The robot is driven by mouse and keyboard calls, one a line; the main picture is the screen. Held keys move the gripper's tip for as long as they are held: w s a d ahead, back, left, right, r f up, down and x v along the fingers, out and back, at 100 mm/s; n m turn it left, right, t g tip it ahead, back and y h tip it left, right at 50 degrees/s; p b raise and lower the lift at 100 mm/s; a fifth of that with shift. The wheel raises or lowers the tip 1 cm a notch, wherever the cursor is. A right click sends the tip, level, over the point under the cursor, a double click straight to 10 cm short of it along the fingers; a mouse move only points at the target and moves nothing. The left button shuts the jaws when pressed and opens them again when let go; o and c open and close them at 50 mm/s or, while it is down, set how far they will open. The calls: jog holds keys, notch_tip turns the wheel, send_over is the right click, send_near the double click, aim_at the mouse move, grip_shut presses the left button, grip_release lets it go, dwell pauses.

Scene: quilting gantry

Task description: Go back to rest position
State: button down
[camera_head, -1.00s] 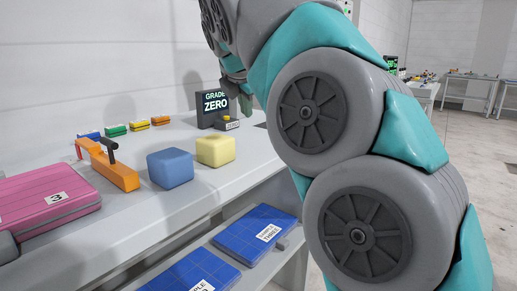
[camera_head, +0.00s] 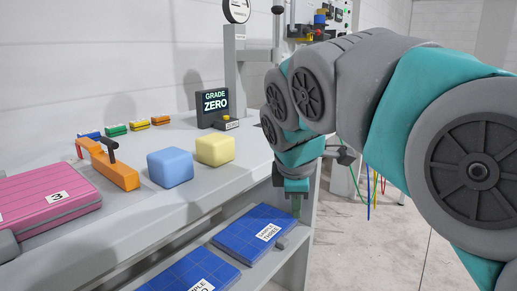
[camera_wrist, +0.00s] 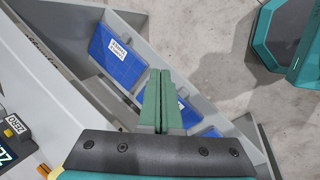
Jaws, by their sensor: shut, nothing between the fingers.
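My gripper (camera_head: 296,208) hangs pointing down at the right end of the bench, in front of the lower shelf. In the wrist view its two green fingers (camera_wrist: 160,100) are together with nothing between them. Beyond them lie blue sample panels on the lower shelf, one of them the panel marked sample three (camera_wrist: 116,52). My teal and grey arm reaches in from the right in the head view.
On the bench (camera_head: 130,225) stand a blue block (camera_head: 170,167), a yellow block (camera_head: 215,150), an orange tool (camera_head: 115,172), a pink case (camera_head: 45,205) and a "GRADE ZERO" display (camera_head: 212,106). Blue panels (camera_head: 255,233) lie on the shelf below. Open floor (camera_head: 365,250) is at the right.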

jog(key=s+d+f+m+g, duration=0.3)
jog(key=s+f+m, duration=0.5)
jog(key=s, duration=0.6)
jog(key=s+d+f+m+g+y, duration=0.1)
jog(key=s+d+f+m+g, duration=0.2)
jog(key=s+f+m, duration=0.5)
jog(key=s+d+f, duration=0.1)
jog(key=s+f, duration=0.4)
jog(key=s, duration=0.1)
jog(key=shift+d+m, duration=0.2)
jog(key=shift+m, duration=0.2)
jog(key=shift+f, duration=0.1)
